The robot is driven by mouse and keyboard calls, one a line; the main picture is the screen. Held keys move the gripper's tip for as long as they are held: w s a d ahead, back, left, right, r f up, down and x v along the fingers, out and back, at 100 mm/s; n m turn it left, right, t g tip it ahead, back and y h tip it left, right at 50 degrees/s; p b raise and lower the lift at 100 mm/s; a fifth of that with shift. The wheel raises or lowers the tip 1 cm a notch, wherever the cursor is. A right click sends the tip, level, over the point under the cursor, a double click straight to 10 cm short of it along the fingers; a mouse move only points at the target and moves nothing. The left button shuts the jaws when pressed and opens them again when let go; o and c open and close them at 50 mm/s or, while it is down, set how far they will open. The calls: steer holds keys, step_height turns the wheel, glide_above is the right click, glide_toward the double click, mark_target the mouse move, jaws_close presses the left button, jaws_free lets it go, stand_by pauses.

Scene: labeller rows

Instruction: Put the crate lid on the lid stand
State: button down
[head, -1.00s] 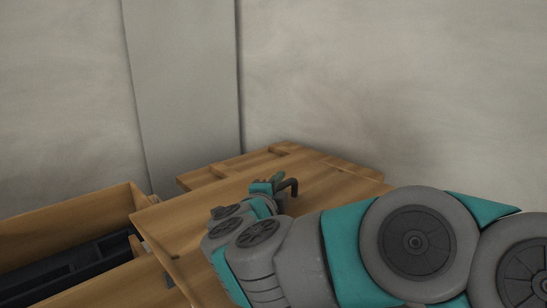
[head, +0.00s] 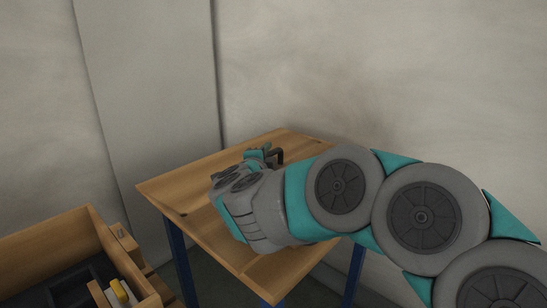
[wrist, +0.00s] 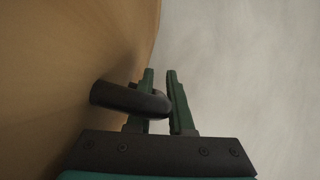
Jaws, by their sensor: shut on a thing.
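My gripper (head: 262,153) is shut on the dark bent handle (head: 279,156) of a flat wooden board, the crate lid (head: 285,142). In the wrist view the handle (wrist: 115,97) rises from the lid's wooden face (wrist: 60,80) and passes between my green fingers (wrist: 162,95). In the head view a wooden-topped stand on blue legs (head: 182,262) is under my gripper. Lid and stand top have the same wood colour, so I cannot tell where one ends, or whether they touch. My arm hides the right part of the top.
An open wooden crate (head: 50,233) with dark compartments is at the lower left, with a yellow item (head: 120,291) near its right corner. A gap separates it from the stand. A plain grey wall (head: 350,60) stands close behind.

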steer(key=w, duration=0.4)
steer(key=w+d, duration=0.1)
steer(key=w, duration=0.1)
steer(key=shift+w+d+f, duration=0.1)
steer(key=shift+w+f, duration=0.05)
steer(key=shift+f, duration=1.85)
steer(key=c, duration=0.8)
jaws_free()
steer(key=shift+f, duration=0.1)
steer(key=s, duration=0.4)
steer(key=s+a+r, duration=0.1)
steer(key=s, duration=0.7)
steer(key=shift+a+r, duration=0.2)
steer(key=shift+a, duration=0.1)
